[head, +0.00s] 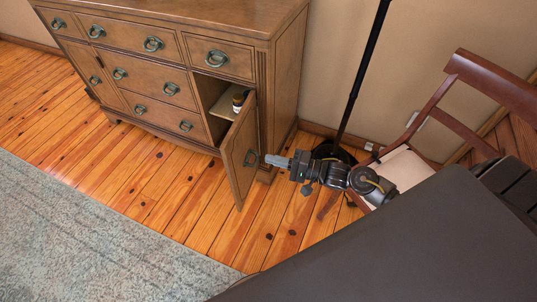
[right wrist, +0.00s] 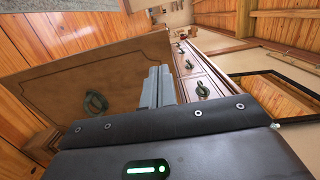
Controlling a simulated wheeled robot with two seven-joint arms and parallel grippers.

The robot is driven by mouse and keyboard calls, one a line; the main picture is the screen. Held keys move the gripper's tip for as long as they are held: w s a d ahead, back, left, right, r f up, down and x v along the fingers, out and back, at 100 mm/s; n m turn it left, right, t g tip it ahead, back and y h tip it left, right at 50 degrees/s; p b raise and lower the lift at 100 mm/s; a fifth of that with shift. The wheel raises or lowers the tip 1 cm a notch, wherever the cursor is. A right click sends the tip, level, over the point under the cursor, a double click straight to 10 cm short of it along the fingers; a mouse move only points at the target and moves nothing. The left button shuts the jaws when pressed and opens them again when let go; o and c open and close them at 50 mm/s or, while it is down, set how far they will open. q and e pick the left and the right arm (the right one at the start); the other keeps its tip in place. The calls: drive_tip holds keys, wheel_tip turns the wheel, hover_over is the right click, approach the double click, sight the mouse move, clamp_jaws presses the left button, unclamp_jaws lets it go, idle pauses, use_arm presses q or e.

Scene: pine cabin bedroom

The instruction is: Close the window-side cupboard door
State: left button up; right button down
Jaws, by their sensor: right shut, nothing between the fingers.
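The wooden cupboard (head: 285,85) stands against the wall, with several drawers and green ring handles. Its right-hand door (head: 238,158) stands open, swung outward, and the compartment behind it shows a shelf with a small dark jar (head: 239,101). My right gripper (head: 268,159) is shut and empty, with its fingertips at the outer face of the door near the ring handle; I cannot tell whether they touch. In the right wrist view the shut fingers (right wrist: 158,86) are beside the door panel (right wrist: 95,75), and its ring handle (right wrist: 95,102) shows to their left. My left gripper is not in view.
A chair with a pale seat (head: 402,168) and a dark lamp pole (head: 362,75) stand right of the cupboard, close to my right arm. A grey-blue rug (head: 80,235) lies at the front left. The plank floor (head: 150,180) before the cupboard is clear.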

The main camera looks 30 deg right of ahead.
approach(228, 148)
drive_tip(key=x, duration=0.5)
drive_tip(key=shift+w+a+f, duration=0.1)
drive_tip(key=shift+w+f, duration=0.05)
drive_tip(key=shift+f, duration=0.05)
drive_tip(key=shift+w+a+r, duration=0.1)
drive_tip(key=shift+w+a, duration=0.25)
drive_tip(key=shift+a, duration=0.2)
drive_tip(key=shift+w, duration=0.2)
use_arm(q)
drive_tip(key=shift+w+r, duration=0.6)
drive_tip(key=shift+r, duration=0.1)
use_arm(e)
drive_tip(key=shift+d, duration=0.1)
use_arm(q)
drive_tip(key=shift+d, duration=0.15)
